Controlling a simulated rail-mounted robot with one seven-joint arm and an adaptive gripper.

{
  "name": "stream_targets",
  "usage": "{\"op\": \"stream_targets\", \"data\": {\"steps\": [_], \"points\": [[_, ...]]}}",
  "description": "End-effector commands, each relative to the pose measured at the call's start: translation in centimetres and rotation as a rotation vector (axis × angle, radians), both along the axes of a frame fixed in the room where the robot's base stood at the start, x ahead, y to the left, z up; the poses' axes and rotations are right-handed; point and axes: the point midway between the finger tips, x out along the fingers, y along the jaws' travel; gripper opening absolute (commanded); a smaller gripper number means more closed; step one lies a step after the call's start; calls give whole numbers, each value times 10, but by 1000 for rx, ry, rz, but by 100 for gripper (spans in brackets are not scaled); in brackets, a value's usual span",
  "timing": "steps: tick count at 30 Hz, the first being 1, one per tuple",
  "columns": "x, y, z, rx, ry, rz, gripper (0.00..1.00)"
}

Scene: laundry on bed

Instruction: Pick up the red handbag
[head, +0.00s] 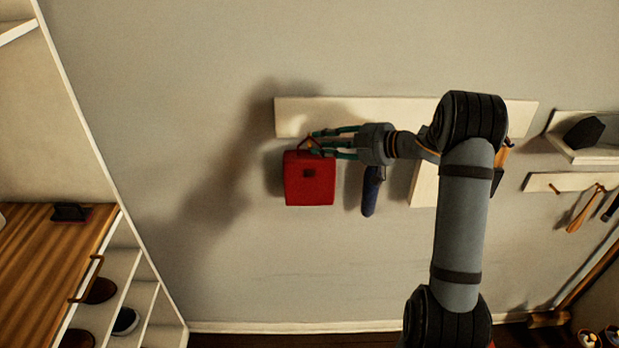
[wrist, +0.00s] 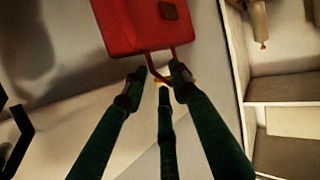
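The red handbag (head: 309,180) hangs upright against the wall, below a pale wall board. Its thin red handle loops up to an orange-yellow peg. In the wrist view the bag (wrist: 143,22) is at the top, with its handle toward the fingers. My gripper (head: 314,143) is at the handle, just above the bag's body, reaching in from the right. In the wrist view the green fingers of my gripper (wrist: 157,79) lie around the handle with a gap between the tips. Whether any finger touches the handle is unclear.
The pale board (head: 360,113) runs along the wall behind my arm. A dark blue item (head: 372,192) hangs just right of the bag. A shelf with a black object (head: 584,132) is at the right. A wooden-topped cabinet (head: 45,255) stands at the left. The wall below the bag is clear.

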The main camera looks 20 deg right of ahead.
Motion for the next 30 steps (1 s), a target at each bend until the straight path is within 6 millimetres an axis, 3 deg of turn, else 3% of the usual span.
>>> {"op": "stream_targets", "data": {"steps": [3,16,30], "points": [[0,0,0,0,0,0,26],[-1,1,-1,0,3,3,1],[-2,2,-3,0,7,7,0]]}}
